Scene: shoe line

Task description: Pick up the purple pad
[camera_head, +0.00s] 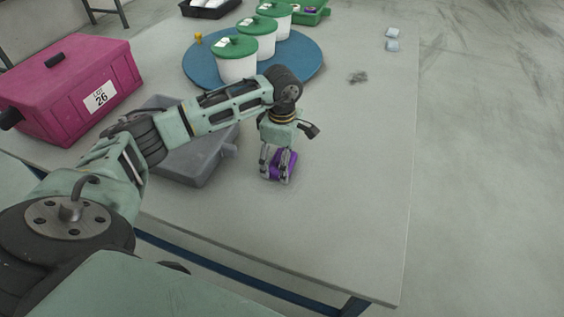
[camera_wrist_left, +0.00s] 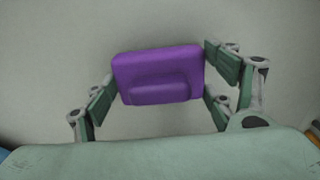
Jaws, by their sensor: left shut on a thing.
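The purple pad (camera_head: 288,160) is at the tabletop near the middle of the head view, partly hidden by the fingers. It is a small block with rounded corners and a raised part on its face. My left gripper (camera_head: 276,172) points down and is shut on the pad, with fingers on both sides of it. In the left wrist view the pad (camera_wrist_left: 158,75) sits between the fingers of my left gripper (camera_wrist_left: 160,85). I cannot tell whether the pad still touches the table. My right gripper is not in view.
A grey tray (camera_head: 205,165) lies beneath my left arm, with a magenta box (camera_head: 62,85) labelled 26 at left. White pots with green lids (camera_head: 237,68) stand on a blue round mat (camera_head: 308,65).

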